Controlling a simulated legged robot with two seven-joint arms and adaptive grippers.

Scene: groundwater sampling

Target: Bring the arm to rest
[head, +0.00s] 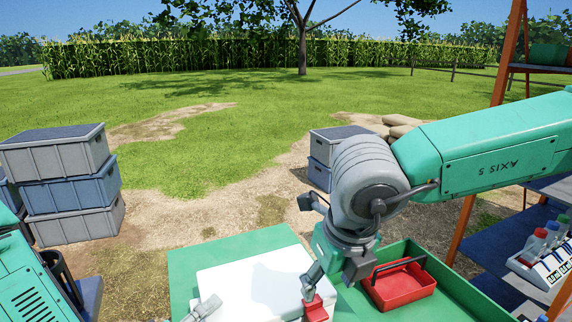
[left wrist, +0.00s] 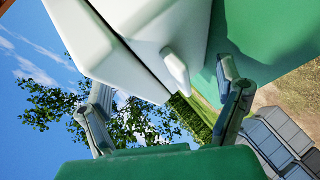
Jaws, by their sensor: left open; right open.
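My right arm comes in from the right, and its right gripper (head: 333,268) points down over the right edge of a white box (head: 255,283) on a green table (head: 190,265). It is open. A small red piece (head: 317,309) shows just below one finger; I cannot tell whether they touch. In the left wrist view my left gripper (left wrist: 163,80) is open, its two fingers apart and nothing seen held. The white box (left wrist: 140,40) with a pale latch stands close in front of it. In the head view only a grey part at the bottom edge may be the left gripper.
A red tray (head: 402,288) with a dark handle sits in a green tray (head: 455,297) on the right. Grey crates (head: 58,155) are stacked left, others (head: 322,160) stand behind the table. An orange-framed shelf (head: 490,130) holds bottles (head: 535,243) at right. Open grass lies beyond.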

